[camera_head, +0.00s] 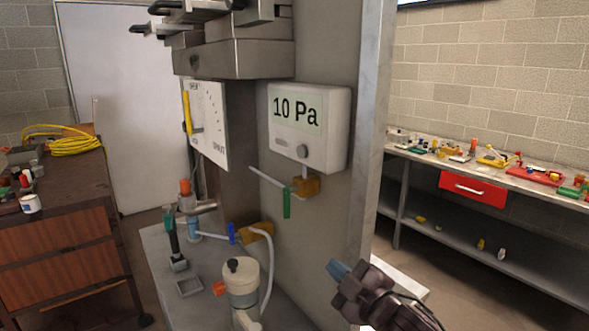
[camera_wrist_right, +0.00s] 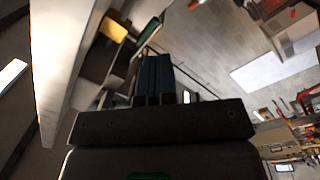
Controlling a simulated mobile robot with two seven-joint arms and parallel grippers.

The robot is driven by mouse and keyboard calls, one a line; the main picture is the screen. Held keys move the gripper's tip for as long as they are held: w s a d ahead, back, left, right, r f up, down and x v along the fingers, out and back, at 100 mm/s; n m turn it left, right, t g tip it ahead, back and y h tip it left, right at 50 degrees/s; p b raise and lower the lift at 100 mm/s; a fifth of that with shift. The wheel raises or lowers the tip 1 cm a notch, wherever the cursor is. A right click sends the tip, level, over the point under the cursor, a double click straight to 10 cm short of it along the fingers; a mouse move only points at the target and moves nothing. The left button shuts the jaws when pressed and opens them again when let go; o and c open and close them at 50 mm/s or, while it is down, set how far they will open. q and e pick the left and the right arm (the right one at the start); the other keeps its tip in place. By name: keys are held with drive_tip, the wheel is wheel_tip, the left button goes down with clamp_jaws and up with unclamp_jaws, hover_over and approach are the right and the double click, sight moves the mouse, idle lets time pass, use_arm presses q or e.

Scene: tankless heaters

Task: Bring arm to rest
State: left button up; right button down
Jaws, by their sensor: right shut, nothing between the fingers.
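My right gripper (camera_head: 340,270) shows at the bottom middle of the head view, in front of the grey panel's right edge. Its blue-tipped fingers are together and hold nothing. In the right wrist view the dark fingers (camera_wrist_right: 155,75) lie side by side, pointing up the picture. The gripper appears apart from the fittings on the panel. My left gripper is not in view.
A gauge box (camera_head: 310,127) reading "10 Pa" hangs on the panel, above a green-handled valve (camera_head: 287,203). A white pump (camera_head: 242,280) stands lower left. A wooden cabinet (camera_head: 60,240) is left; a workbench (camera_head: 480,168) with a red drawer (camera_head: 473,189) is right.

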drive_tip(key=s+d+f+m+h, duration=0.35)
drive_tip(key=d+f+m, duration=0.25)
drive_tip(key=f, duration=0.3)
drive_tip(key=s+d+f+m+h, duration=0.3)
drive_tip(key=s+d+f+m, duration=0.15)
drive_tip(key=d+f, duration=0.35)
drive_tip(key=s+d+f+m+g+h, duration=0.1)
drive_tip(key=s+d+f+m+g, duration=0.1)
drive_tip(key=s+f, duration=0.5)
drive_tip(key=s+d+f+m+g+h, duration=0.1)
drive_tip(key=s+d+f+m+h, duration=0.1)
drive_tip(key=s+f, duration=0.5)
drive_tip(key=shift+s+d+m+g, duration=0.35)
drive_tip(key=shift+s+d+g, duration=0.05)
drive_tip(key=shift+s+d, duration=0.4)
drive_tip(key=shift+a+h, duration=0.1)
drive_tip(key=shift+h, duration=0.15)
